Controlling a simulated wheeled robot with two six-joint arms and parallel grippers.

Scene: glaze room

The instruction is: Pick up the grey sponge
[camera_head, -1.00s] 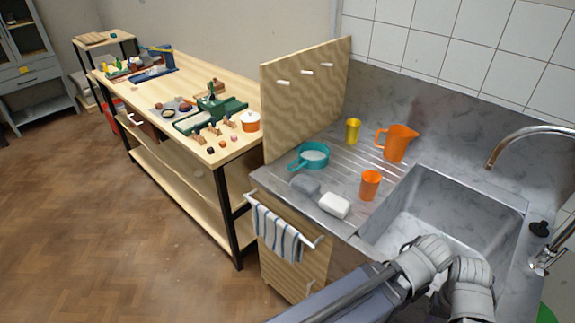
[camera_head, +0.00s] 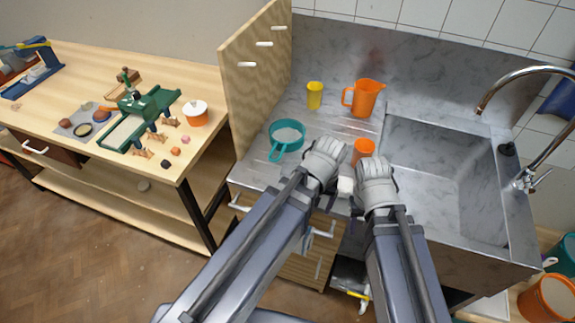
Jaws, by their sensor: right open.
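The grey sponge does not show now; the spot on the drainboard (camera_head: 335,118) where it lay earlier is behind my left gripper. The white block (camera_head: 345,187) shows in part between my two grippers. My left gripper (camera_head: 326,156) is over the drainboard, right of the teal pan; its jaws cannot be made out and whether it holds anything is hidden. My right gripper (camera_head: 376,173) is open, beside the orange cup and just right of the white block. No object shows in it.
The teal pan (camera_head: 287,137), yellow cup (camera_head: 314,95), orange jug (camera_head: 364,98) and orange cup (camera_head: 363,149) stand around the grippers. A wooden pegboard panel (camera_head: 250,85) rises at left. The sink (camera_head: 435,175) is at right, with a curved tap (camera_head: 535,120) beyond it.

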